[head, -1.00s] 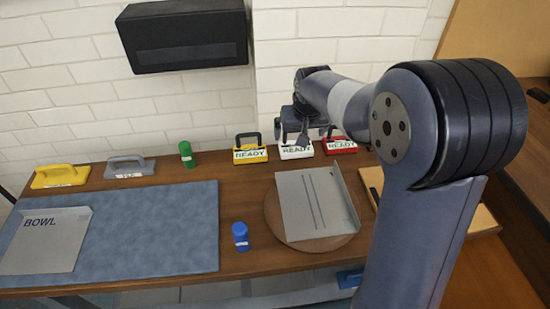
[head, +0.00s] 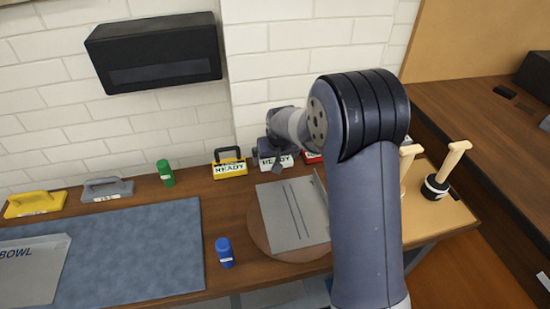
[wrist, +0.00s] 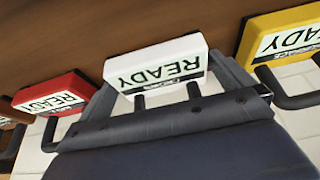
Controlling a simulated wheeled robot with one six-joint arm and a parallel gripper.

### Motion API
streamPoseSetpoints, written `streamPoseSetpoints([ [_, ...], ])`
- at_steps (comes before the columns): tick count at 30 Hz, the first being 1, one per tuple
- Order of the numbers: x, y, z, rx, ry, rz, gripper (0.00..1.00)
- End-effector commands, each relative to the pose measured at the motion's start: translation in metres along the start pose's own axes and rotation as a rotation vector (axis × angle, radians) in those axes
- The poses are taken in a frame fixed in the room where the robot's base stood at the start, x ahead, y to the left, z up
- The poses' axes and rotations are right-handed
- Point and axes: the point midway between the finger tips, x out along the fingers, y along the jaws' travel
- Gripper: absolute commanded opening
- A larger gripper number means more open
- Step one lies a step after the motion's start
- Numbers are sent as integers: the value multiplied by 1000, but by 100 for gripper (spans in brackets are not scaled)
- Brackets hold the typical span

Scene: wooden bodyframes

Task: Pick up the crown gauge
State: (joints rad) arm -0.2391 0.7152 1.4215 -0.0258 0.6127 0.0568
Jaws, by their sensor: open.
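A grey plate (head: 288,216) lies on a round wooden board (head: 262,237) in front. A blue bottle (head: 225,253), a green bottle (head: 165,173) and a blue mat (head: 140,240) are left. Wooden-handled tools (head: 447,170) stand right. A black box (head: 155,55) hangs above.

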Motion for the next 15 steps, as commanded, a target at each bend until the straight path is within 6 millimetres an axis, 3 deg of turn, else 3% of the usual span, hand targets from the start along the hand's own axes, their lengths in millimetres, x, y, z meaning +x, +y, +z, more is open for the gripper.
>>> streamPoseSetpoints([
  [5, 0, 0, 0, 0, 0, 0, 100],
  [15, 0, 0, 0, 0, 0, 0, 72],
])
